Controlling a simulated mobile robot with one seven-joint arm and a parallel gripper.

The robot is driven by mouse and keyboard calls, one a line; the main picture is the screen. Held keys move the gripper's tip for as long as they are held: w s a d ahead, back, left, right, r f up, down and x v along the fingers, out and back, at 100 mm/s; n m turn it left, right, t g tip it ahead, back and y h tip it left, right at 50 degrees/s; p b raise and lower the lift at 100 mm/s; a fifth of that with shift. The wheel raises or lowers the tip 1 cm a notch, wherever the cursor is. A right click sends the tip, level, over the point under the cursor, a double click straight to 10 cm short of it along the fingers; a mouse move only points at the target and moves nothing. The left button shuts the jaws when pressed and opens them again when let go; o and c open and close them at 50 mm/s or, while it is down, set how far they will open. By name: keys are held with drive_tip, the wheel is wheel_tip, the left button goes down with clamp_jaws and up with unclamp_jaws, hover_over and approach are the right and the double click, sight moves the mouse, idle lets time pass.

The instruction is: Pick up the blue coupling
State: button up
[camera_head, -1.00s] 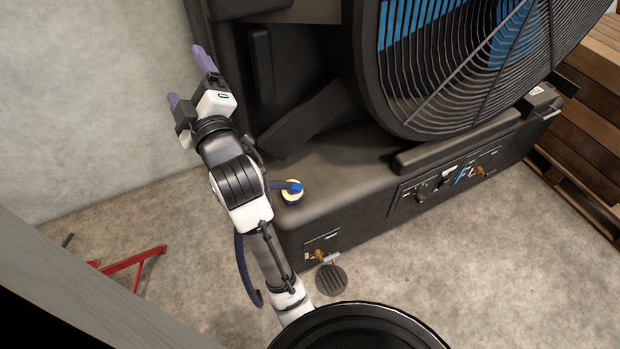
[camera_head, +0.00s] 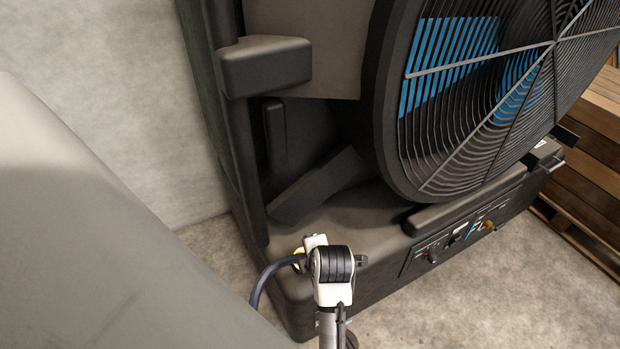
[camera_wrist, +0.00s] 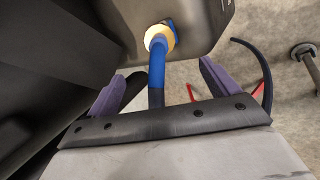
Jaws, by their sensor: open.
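The blue coupling (camera_wrist: 157,72) shows in the wrist view as a bent blue piece. Its upper end sits against a pale yellow ring (camera_wrist: 160,38) on the dark machine housing, and its lower part passes out of sight behind my gripper's body. My gripper (camera_wrist: 162,74) is open, with one purple finger on each side of the coupling and a gap on both sides. I cannot tell how deep the coupling lies between them. In the head view my arm hides the gripper and the coupling; only a bit of the yellow ring (camera_head: 299,252) shows.
The big black fan machine (camera_head: 350,215) fills the middle and right, with a control panel (camera_head: 455,240) on its front. A dark blue hose (camera_head: 262,285) curves beside my arm. Wooden pallets (camera_head: 585,150) stand at the right. Concrete floor is clear in front of the machine.

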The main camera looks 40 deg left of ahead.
drive_tip(key=x, duration=0.8)
drive_tip(key=shift+p, duration=0.4)
drive_tip(key=shift+p+x, duration=0.75)
drive_tip(key=shift+x, duration=2)
drive_tip(key=shift+a, duration=0.15)
drive_tip(key=shift+c, duration=0.4)
drive_tip(key=c, duration=1.2)
drive_tip(key=shift+r, duration=0.2)
drive_tip(key=shift+c, duration=1.2)
